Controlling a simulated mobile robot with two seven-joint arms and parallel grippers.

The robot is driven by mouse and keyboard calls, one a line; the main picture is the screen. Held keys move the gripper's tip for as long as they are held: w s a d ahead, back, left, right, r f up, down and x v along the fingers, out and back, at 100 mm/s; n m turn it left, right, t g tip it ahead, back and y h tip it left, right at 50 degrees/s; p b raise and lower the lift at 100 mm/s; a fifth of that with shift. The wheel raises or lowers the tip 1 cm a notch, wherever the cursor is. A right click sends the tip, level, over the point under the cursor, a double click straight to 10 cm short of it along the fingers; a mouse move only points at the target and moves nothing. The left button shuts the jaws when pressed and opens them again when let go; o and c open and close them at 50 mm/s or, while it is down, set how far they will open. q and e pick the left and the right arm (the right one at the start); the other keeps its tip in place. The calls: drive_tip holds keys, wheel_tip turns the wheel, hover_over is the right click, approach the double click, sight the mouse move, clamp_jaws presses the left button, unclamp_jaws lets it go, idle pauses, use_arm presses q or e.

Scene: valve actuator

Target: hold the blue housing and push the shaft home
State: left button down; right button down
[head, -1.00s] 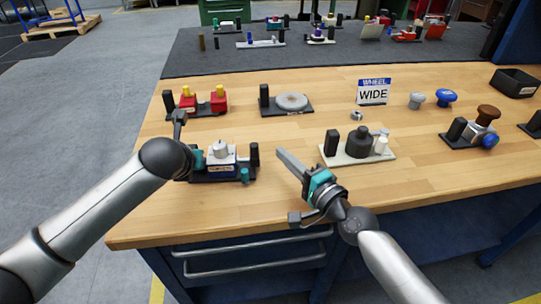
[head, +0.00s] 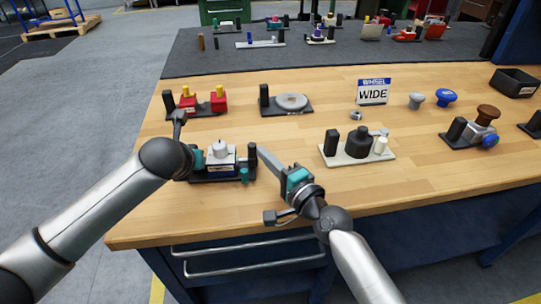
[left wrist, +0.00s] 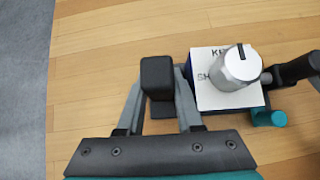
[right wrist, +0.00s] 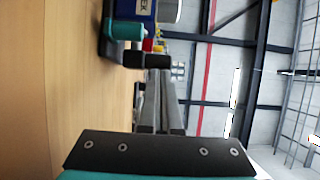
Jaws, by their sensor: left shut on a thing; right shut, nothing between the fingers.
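The blue housing (head: 214,174) stands on a black base, with a white top and a silver knob (left wrist: 240,65). At its right side are an upright black post (head: 252,151) and a teal cylinder (head: 245,174). I cannot tell which part is the shaft. My left gripper (left wrist: 158,85) is shut on a black block (left wrist: 157,72) at the housing's left end. My right gripper (head: 261,151) is shut and empty, its fingertips close beside the black post. The post (right wrist: 147,62) lies just ahead of the fingertips in the right wrist view; contact is unclear.
A cream base with a black cylinder (head: 359,139) stands to the right. Behind are a red-and-yellow unit (head: 218,100), a grey disc unit (head: 291,101) and a WIDE sign (head: 373,93). The table's front edge is close below; bare wood lies between the units.

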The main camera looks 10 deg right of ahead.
use_arm(q)
drive_tip(key=shift+s+f, duration=0.15)
drive_tip(key=shift+f, duration=0.2)
use_arm(e)
drive_tip(key=shift+a, duration=1.2)
drive_tip(key=d, duration=0.2)
drive_tip(key=s+d, duration=0.1)
drive_tip(key=d, duration=0.1)
drive_tip(key=shift+s, duration=0.15)
drive_tip(key=v, duration=1)
drive_tip(key=shift+r, duration=0.1)
use_arm(q)
drive_tip(key=shift+c, duration=2.4)
unclamp_jaws()
drive_tip(key=shift+r, duration=0.15)
